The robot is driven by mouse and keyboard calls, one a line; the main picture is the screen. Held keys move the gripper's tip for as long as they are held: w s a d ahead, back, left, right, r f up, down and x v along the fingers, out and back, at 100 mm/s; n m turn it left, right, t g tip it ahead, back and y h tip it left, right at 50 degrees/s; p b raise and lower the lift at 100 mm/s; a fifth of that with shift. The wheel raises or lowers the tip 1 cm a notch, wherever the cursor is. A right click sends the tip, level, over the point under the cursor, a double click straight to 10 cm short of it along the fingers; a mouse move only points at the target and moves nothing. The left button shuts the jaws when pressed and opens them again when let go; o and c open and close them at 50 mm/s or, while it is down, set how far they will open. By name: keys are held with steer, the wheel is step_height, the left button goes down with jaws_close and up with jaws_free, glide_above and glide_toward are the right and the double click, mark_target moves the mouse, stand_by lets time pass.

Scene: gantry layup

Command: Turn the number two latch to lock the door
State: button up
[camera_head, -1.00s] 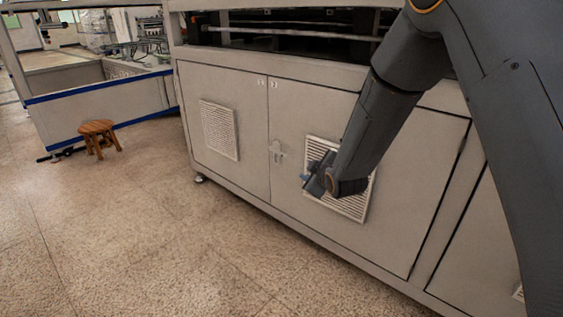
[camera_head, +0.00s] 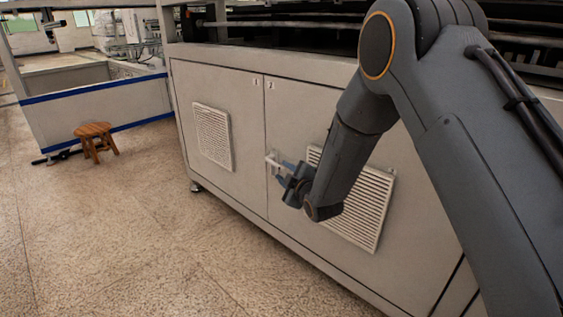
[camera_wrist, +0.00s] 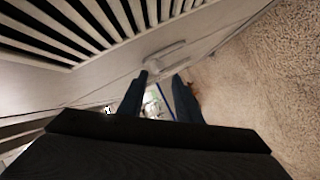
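The latch (camera_head: 271,161) is a small pale handle at the seam between two grey cabinet doors. It lies at the left edge of the right door (camera_head: 310,115), which has a small label near its top that looks like a 2. My gripper (camera_head: 279,172) is close to the latch and partly covers it in the head view. In the wrist view, the two dark fingers of my gripper (camera_wrist: 160,76) are apart with nothing between them. A pale handle-like shape, likely the latch (camera_wrist: 165,49), lies just beyond the fingertips. Contact cannot be made out.
The left door (camera_head: 245,115) carries a louvred vent (camera_head: 212,137), and another vent (camera_head: 365,205) sits behind my arm. A wooden stool (camera_head: 95,140) stands at the left near a blue-edged frame. The floor (camera_head: 130,240) in front is clear.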

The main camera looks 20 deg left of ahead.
mark_target(280, 167)
steer(key=b+x, duration=0.2)
steer(key=x, duration=0.4)
steer(key=shift+w+f, duration=0.15)
steer(key=shift+w, duration=0.2)
steer(key=shift+w+a, duration=0.4)
steer(key=shift+a, duration=0.15)
jaws_close()
